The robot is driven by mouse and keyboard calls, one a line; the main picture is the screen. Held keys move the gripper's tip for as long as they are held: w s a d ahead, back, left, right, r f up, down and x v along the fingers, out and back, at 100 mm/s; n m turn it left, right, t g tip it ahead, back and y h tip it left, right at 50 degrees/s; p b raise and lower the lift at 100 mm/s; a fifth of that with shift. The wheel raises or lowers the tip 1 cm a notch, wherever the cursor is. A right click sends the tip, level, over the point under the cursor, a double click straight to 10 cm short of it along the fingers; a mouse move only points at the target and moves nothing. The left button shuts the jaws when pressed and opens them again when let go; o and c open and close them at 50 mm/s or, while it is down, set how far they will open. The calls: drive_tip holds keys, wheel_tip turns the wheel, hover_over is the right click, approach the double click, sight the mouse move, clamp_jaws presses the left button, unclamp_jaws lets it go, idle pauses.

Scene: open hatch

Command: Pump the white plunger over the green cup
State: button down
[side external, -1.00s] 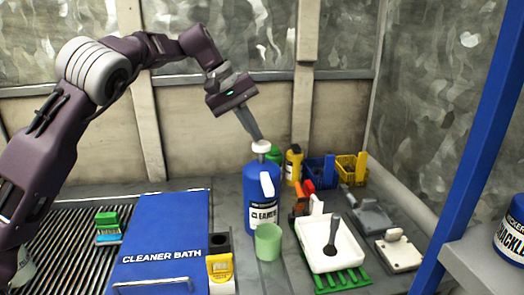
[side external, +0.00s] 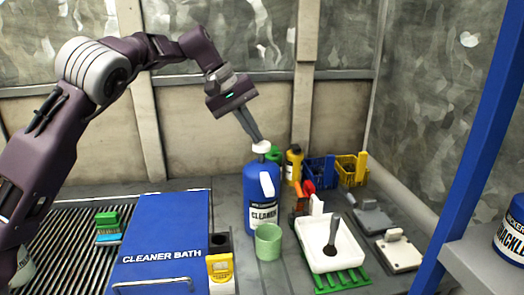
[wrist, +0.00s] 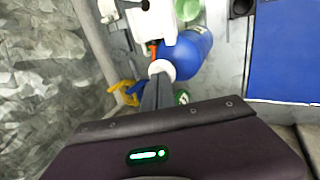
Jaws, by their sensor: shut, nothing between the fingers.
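The blue cleaner bottle (side external: 251,205) stands upright on the bench with a white plunger (side external: 261,147) on top and a white spout. The plunger also shows in the wrist view (wrist: 161,69). The green cup (side external: 268,243) stands in front of the bottle, below the spout; in the wrist view the cup (wrist: 188,9) is at the top edge. My gripper (side external: 256,137) is shut and empty, pointing down at a slant, with its fingertips at the plunger's top. In the wrist view my gripper (wrist: 158,80) overlaps the plunger's edge; contact is likely but not certain.
A white tray (side external: 349,253) with a dark-handled brush sits right of the cup. A yellow device (side external: 220,268) and the blue cleaner bath lid (side external: 150,235) are to the left. Yellow and blue baskets (side external: 351,170) and a yellow bottle (side external: 293,166) stand behind. A blue post rises at right.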

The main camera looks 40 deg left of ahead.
drive_tip(key=shift+f, duration=1.3)
idle(0.4)
drive_tip(key=shift+r, duration=2.1)
